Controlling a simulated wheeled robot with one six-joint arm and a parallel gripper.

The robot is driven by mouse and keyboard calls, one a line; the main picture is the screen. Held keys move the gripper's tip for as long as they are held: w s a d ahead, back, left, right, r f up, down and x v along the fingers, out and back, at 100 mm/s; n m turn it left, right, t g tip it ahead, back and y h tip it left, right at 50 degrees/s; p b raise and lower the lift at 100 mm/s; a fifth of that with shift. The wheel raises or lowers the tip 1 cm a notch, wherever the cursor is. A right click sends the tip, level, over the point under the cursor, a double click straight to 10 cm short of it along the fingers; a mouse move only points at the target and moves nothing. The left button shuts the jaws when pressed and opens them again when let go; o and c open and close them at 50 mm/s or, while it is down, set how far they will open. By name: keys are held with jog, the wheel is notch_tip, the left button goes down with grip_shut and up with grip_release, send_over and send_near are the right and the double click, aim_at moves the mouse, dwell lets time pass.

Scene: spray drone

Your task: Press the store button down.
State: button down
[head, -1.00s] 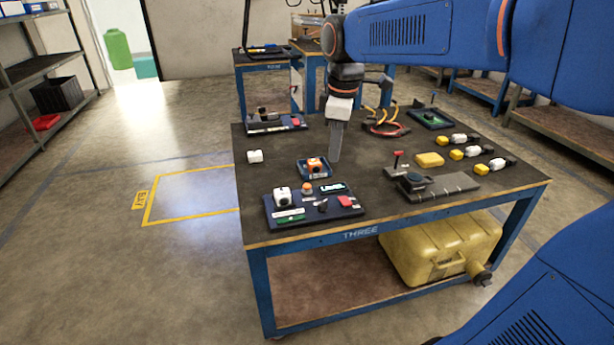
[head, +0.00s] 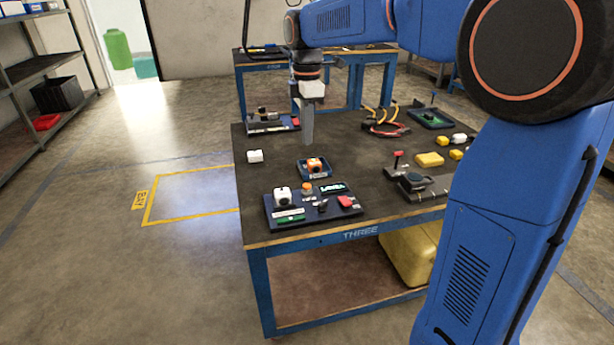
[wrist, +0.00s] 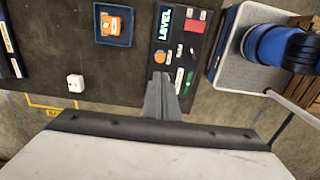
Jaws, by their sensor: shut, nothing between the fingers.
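A dark panel (head: 275,219) lies at the front left of the table. It bears a "LEVEL" display (head: 332,188), a round orange button (head: 307,187), a red block (head: 345,202), a white unit (head: 282,196) and a green strip (head: 290,216). The labels are too small to read, so I cannot tell which part is the store button. My gripper (head: 308,142) is shut and empty, pointing down above the table, behind the panel in the head view. In the wrist view my gripper (wrist: 162,78) overlaps the panel (wrist: 181,45) and hides part of it; the orange button (wrist: 167,56) shows there.
A blue tray (head: 316,174) with an orange-and-white block stands just behind the panel. A white cube (head: 255,156) lies to the left. The middle of the table (head: 360,165) is clear.

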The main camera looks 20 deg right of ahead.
aim_at(307, 186)
notch_tip(307, 186, down, 14)
jog(key=shift+r, duration=0.1)
dwell(0.6)
jog(key=shift+f, duration=0.2)
jog(key=shift+s+f, duration=0.25)
jog(key=shift+f, duration=0.9)
jog(key=shift+r, duration=0.1)
jog(key=shift+w+r, duration=0.1)
jog(key=shift+r, duration=0.2)
notch_tip(307, 186, up, 14)
jog(key=shift+w+r, duration=0.15)
jog(key=shift+r, duration=0.05)
